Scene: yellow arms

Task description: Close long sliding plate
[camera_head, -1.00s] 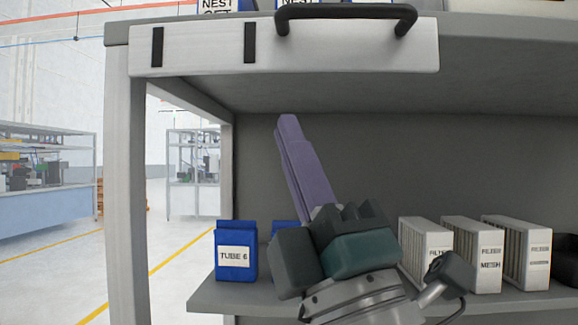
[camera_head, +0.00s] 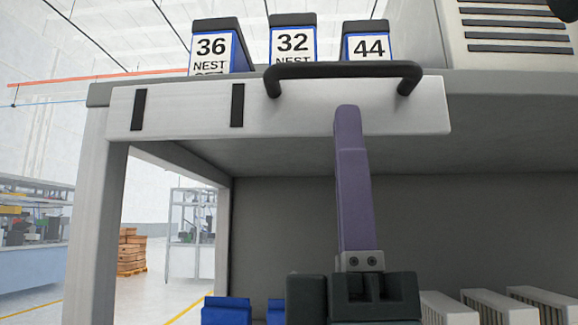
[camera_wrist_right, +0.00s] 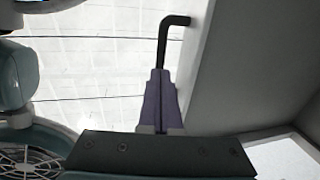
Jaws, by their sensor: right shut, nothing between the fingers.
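The long sliding plate (camera_head: 190,112) is a white panel along the front edge of the workbench top, with two black strips on its left part. A black bar handle (camera_head: 340,69) is fixed to its right part. My right gripper (camera_head: 348,112) points upward, its purple fingers shut and empty, with the tips in front of the plate just below the handle. In the right wrist view the shut fingers (camera_wrist_right: 160,80) point at the black handle (camera_wrist_right: 166,38); I cannot tell whether they touch it. My left gripper is not in view.
Blue boxes with number labels (camera_head: 293,42) stand on the bench top above the plate. A grey vented unit (camera_head: 515,40) stands at the right. The lower shelf holds blue packs (camera_head: 226,310) and white filters (camera_head: 449,306). Open floor lies to the left.

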